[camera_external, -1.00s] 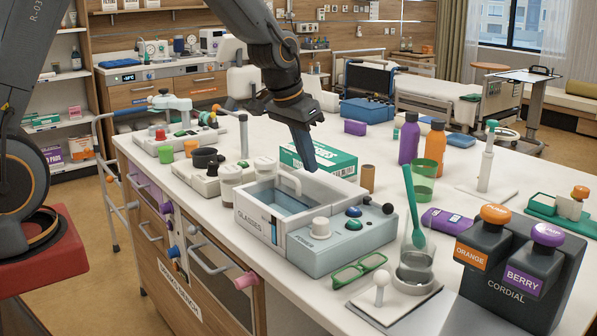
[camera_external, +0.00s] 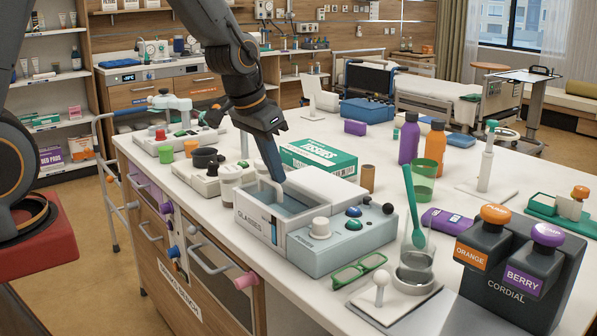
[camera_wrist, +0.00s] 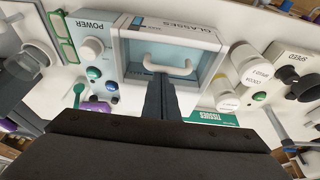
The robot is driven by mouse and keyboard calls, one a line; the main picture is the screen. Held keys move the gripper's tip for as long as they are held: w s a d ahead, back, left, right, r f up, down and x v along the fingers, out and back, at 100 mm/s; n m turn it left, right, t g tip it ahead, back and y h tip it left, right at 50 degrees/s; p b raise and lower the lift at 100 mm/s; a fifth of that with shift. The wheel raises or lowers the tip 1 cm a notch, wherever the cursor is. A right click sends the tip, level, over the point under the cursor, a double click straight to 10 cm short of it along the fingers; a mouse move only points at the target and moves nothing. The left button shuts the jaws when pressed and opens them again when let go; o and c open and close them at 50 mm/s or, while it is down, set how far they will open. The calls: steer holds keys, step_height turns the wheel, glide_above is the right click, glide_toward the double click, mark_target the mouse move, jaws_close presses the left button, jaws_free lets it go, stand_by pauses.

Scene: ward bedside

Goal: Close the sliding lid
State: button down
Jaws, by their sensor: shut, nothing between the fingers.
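The white box lettered "GLASSES" (camera_external: 262,226) stands on the counter, joined to a pale blue-grey control block (camera_external: 345,242) on its right. Its top shows a bluish panel (camera_wrist: 135,72) inside a white rim, with a white loop handle (camera_wrist: 168,66). The handle (camera_external: 292,184) also shows at the box's far side in the external view. I cannot tell how far the lid is slid. My gripper (camera_external: 281,178) is shut and empty, pointing down at the handle; in the wrist view its fingertips (camera_wrist: 160,78) are right beside the handle. Whether they touch it is unclear.
A green tissue box (camera_external: 318,158) stands close behind the box. Pale jars (camera_external: 229,186) stand to its left. Green glasses (camera_external: 359,270) and a beaker with a green spoon (camera_external: 416,250) are to the right. The control block carries knobs and buttons.

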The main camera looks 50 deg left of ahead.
mark_target(287, 193)
steer(key=shift+s+f, duration=0.1)
steer(key=shift+s, duration=0.6)
steer(key=w, duration=0.2)
steer(key=w+r+p, duration=0.1)
steer(key=w, duration=0.1)
steer(key=shift+w, duration=0.2)
steer(key=b+v, duration=0.2)
steer(key=v, duration=0.7)
steer(key=s+d+f+g, duration=0.2)
steer(key=s+d+f, duration=0.2)
steer(key=s+f, duration=0.7)
steer(key=s, duration=0.4)
steer(key=shift+s+f+g, duration=0.15)
steer(key=shift+f+g, duration=0.15)
